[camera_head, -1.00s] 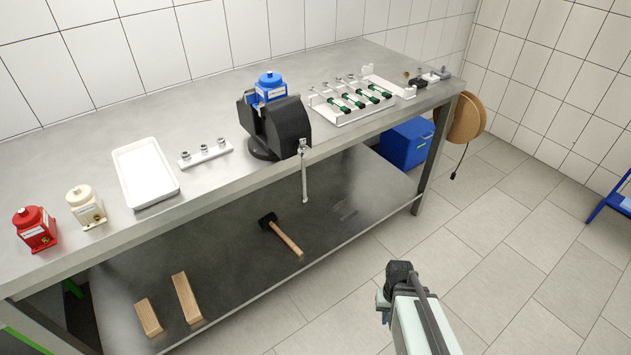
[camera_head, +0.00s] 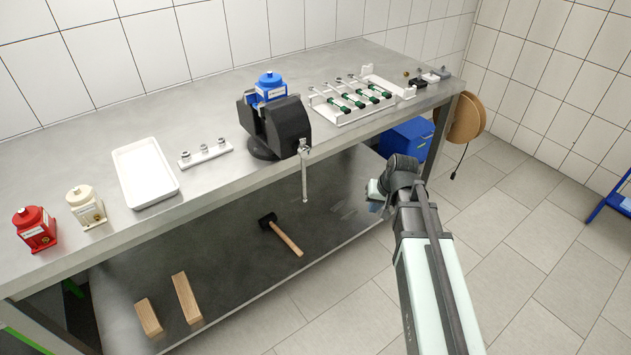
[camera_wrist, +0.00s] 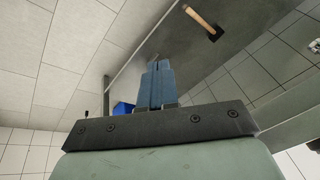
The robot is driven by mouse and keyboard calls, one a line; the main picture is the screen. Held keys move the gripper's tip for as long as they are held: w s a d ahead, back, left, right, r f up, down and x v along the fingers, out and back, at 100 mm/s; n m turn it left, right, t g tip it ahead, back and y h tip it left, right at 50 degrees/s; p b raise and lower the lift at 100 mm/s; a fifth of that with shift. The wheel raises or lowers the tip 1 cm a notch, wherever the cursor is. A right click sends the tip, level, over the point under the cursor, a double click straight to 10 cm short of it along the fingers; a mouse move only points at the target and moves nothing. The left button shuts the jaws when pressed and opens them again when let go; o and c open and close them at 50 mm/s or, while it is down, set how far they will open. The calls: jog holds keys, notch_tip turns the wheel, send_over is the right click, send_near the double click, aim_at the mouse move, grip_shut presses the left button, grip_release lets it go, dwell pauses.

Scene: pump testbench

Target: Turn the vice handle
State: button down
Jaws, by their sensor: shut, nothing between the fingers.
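The black vice (camera_head: 275,125) stands on the front edge of the bench with a blue pump (camera_head: 269,86) in its jaws. Its silver vice handle (camera_head: 305,175) hangs nearly straight down in front of the bench edge. My gripper (camera_head: 374,190) is in front of the bench, to the right of the handle and apart from it. In the wrist view the two blue fingers (camera_wrist: 156,68) are together with nothing between them. The vice handle is not recognizable in the wrist view.
A mallet (camera_head: 282,236) and two wooden blocks (camera_head: 187,299) lie on the lower shelf. A white tray (camera_head: 146,172), a rack of green-handled tools (camera_head: 352,100), a red pump (camera_head: 35,230) and a cream pump (camera_head: 86,207) stand on the bench (camera_head: 215,105).

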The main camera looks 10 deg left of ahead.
jog(key=w+a+r+n+y, duration=0.1)
jog(key=w+a+r, duration=0.1)
jog(key=r, duration=0.4)
jog(key=w+a+r+n+y, duration=0.1)
jog(key=w+a+r, duration=0.15)
jog(key=r, duration=0.45)
jog(key=s+a+r+n+g+y, duration=0.2)
jog(key=s+a+n+y, duration=0.1)
jog(key=a+n, duration=0.1)
jog(key=s+a+f, duration=0.1)
jog(key=a+f, duration=0.7)
jog(key=a, duration=0.1)
jog(key=shift+s+a, duration=0.2)
jog(key=shift+s+a, duration=0.25)
jog(key=shift+s, duration=0.1)
